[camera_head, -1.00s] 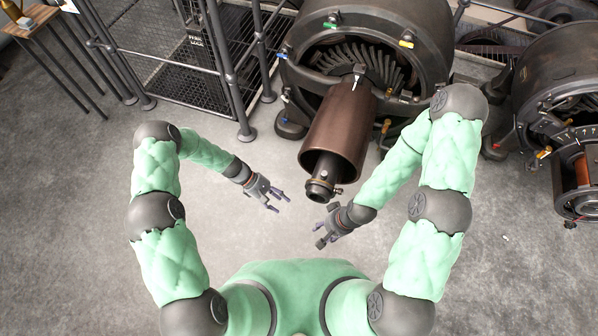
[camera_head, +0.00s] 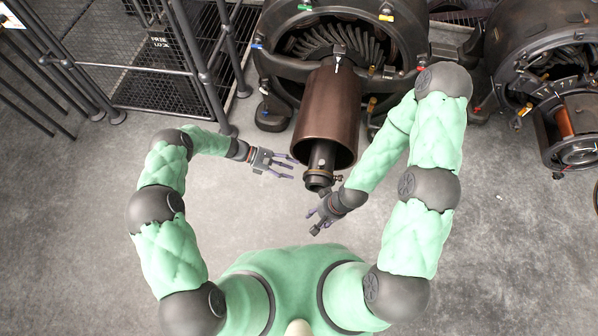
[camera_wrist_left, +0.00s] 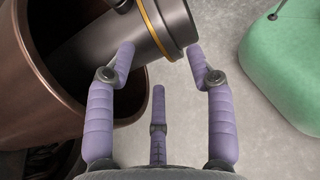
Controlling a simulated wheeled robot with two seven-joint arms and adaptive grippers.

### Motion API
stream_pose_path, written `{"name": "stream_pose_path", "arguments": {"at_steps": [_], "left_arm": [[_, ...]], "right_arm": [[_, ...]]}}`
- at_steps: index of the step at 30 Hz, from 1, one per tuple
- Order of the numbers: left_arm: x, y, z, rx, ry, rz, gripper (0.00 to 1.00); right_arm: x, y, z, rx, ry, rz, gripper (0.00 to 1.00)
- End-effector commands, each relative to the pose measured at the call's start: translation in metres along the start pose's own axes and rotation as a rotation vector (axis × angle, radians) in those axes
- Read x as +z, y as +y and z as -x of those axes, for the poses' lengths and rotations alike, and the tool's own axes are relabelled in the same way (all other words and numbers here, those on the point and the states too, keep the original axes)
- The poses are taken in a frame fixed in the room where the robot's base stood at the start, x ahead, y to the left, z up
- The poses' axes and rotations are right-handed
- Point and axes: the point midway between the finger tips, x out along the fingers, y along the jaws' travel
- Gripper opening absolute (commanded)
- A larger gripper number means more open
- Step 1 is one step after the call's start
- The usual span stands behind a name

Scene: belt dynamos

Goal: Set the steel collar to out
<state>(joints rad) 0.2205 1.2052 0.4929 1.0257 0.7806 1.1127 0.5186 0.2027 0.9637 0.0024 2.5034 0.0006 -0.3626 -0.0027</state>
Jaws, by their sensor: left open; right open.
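A dark collar (camera_head: 318,182) sits at the end of a dark shaft (camera_head: 322,157) that sticks out of a brown cylinder (camera_head: 328,112) on the middle dynamo. I cannot tell its setting. In my left wrist view the shaft (camera_wrist_left: 98,50) carries a thin yellow ring (camera_wrist_left: 152,28), with the collar (camera_wrist_left: 176,22) beyond it. My left gripper (camera_head: 291,169) is open and empty, just left of the collar, its fingers pointing at it. In the wrist view its fingers (camera_wrist_left: 161,50) are spread below the shaft, apparently not holding it. My right gripper (camera_head: 312,220) is open and empty below the collar.
The middle dynamo's housing (camera_head: 410,25) stands behind the cylinder. A second dynamo (camera_head: 540,50) stands at the right. A mesh cage with dark posts (camera_head: 190,60) stands at the upper left. The grey floor (camera_head: 80,200) at the left is clear.

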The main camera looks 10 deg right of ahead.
Motion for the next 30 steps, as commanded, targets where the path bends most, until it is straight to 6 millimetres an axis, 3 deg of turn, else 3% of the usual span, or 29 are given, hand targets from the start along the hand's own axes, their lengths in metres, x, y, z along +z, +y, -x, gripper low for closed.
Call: {"name": "stream_pose_path", "arguments": {"at_steps": [3,9,20,26,30], "left_arm": [[-0.002,-0.001,-0.020,-0.002,0.000,0.000,0.54],[-0.001,0.000,-0.039,0.000,0.002,-0.001,0.54],[0.000,0.000,-0.043,0.000,0.002,-0.001,0.54],[0.000,0.000,-0.043,0.000,0.002,-0.001,0.03],[0.000,0.000,-0.043,0.000,0.002,-0.001,0.00]], "right_arm": [[0.000,0.002,-0.007,0.000,0.000,0.000,0.49],[0.000,0.004,-0.011,0.000,0.000,0.000,0.49],[-0.001,0.004,-0.012,0.000,0.000,0.000,0.49],[-0.001,0.004,-0.012,0.000,0.000,0.000,0.49],[-0.001,0.004,-0.012,0.000,0.000,0.000,0.49]]}}
